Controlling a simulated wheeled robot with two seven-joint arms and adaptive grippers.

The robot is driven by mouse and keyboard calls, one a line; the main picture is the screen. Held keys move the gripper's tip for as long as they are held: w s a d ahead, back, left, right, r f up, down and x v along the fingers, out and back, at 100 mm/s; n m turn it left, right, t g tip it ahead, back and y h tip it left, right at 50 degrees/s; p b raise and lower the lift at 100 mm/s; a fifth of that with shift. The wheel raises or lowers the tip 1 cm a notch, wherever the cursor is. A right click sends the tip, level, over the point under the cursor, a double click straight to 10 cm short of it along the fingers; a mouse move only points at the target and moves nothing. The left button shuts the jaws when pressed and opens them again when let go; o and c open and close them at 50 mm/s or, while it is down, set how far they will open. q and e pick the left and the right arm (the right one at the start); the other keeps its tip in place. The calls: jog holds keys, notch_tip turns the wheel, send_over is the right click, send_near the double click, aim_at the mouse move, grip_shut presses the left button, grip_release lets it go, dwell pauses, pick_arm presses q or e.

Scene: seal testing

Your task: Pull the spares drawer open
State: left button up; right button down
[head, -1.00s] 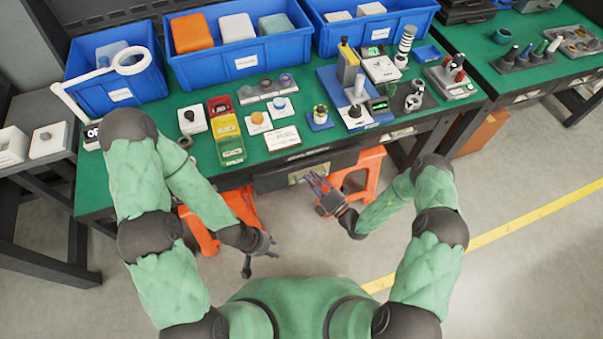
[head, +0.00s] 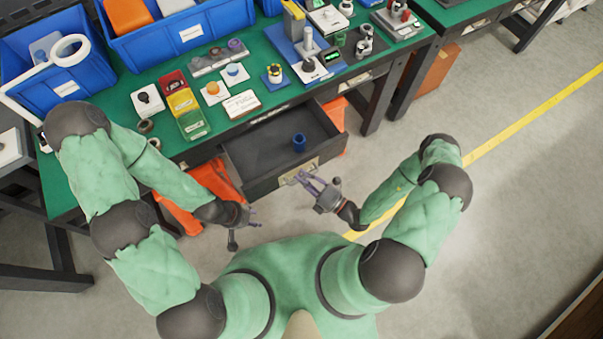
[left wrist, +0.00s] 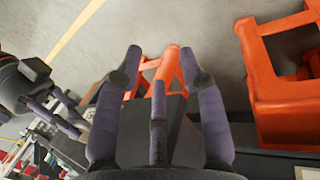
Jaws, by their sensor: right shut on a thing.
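The spares drawer (head: 262,158) is pulled out from under the green-topped bench in the head view. A dark blue ring-shaped part (head: 299,143) stands inside it, towards the right. The drawer front carries a metal label or handle plate (head: 284,180). My right gripper (head: 303,180) is at that plate, shut on the drawer handle; the exact grip is small in view. My left gripper (head: 254,217) hangs empty in front of the bench, left of the drawer. In the left wrist view its fingers (left wrist: 160,75) are spread apart with nothing between them.
Orange stools (head: 180,215) stand under the bench near my left gripper. The bench top (head: 150,80) holds blue bins, coloured trays and small fixtures. Open floor (head: 520,210) lies to the right, with a yellow line (head: 530,125).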

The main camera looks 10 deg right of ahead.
jog(key=c, duration=1.1)
grip_release()
jog(key=shift+c, duration=0.2)
jog(key=shift+s+d, duration=0.1)
jog(key=shift+d, duration=0.05)
jog(key=v, duration=1.1)
jog(key=shift+s+d, duration=0.15)
jog(key=shift+s, duration=0.15)
jog(key=shift+f, duration=0.1)
